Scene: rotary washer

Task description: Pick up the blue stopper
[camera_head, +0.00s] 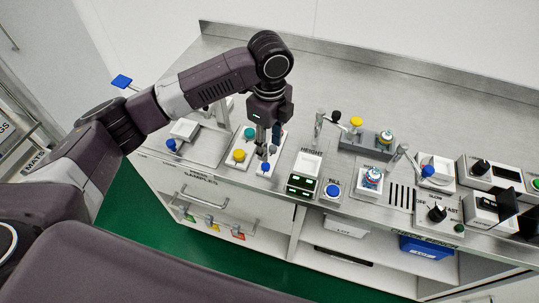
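My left gripper (267,152) points down over the right part of a pale stopper tray (231,166). A teal stopper (249,132) and a yellow stopper (239,155) stand on this tray, just left of the gripper. A small grey-blue piece (265,167) shows right below the fingertips; I cannot tell whether it is the blue stopper or whether the fingers touch it. The fingers are small and dark here, and whether they are open or shut is unclear. My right gripper is not in view.
A blue knob (171,145) is on the left. Right of the gripper are a display box (301,186), a blue round button (333,191) and a grey rack (367,142) with a yellow-topped piece. The back of the steel counter (400,95) is clear.

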